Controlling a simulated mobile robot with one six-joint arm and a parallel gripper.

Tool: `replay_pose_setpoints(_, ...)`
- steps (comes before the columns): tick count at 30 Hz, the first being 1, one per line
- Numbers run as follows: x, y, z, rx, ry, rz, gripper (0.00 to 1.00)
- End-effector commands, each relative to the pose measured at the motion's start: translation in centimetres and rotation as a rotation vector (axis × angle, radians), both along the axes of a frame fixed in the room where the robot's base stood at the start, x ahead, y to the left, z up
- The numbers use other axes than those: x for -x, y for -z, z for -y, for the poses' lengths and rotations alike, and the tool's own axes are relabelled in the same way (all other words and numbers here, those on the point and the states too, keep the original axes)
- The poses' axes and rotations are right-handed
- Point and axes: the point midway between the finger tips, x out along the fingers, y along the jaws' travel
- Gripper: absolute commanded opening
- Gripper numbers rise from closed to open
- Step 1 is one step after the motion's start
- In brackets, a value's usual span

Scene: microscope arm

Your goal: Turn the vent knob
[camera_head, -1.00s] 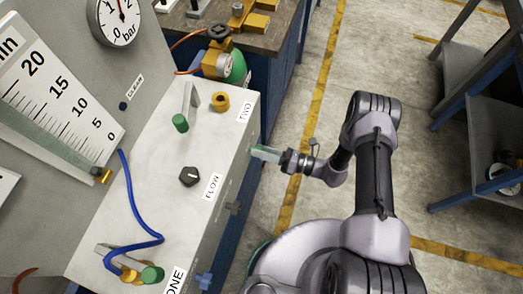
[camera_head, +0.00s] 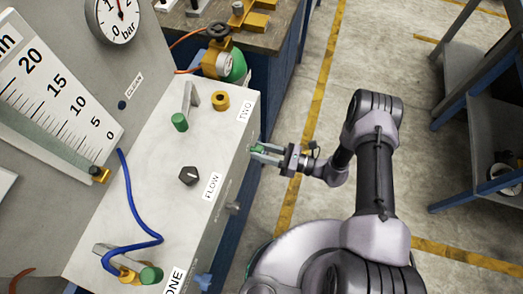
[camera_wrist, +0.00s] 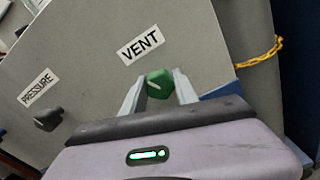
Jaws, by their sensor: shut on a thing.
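The green vent knob (camera_wrist: 160,84) is on the grey panel just below the VENT label (camera_wrist: 140,45) in the wrist view. The two fingers of my gripper (camera_wrist: 160,88) stand on either side of it and are shut on it. In the head view, my gripper (camera_head: 258,150) reaches the front face of the bench box from the right, below the TWO label. A bit of green shows between its fingers there. The turn angle of the knob is hard to read.
A dark knob (camera_wrist: 47,119) under the PRESSURE label is left of my gripper in the wrist view. A yellow chain (camera_wrist: 262,52) hangs at right. On the box top are a black FLOW knob (camera_head: 189,175) and a blue hose (camera_head: 133,210).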

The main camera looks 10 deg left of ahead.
Motion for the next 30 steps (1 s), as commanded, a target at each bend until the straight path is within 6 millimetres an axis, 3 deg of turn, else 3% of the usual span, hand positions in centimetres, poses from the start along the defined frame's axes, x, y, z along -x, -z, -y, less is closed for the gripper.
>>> replay_pose_setpoints(30, 0.13, 0.00, 0.00, 0.071, 0.000, 0.911, 0.00)
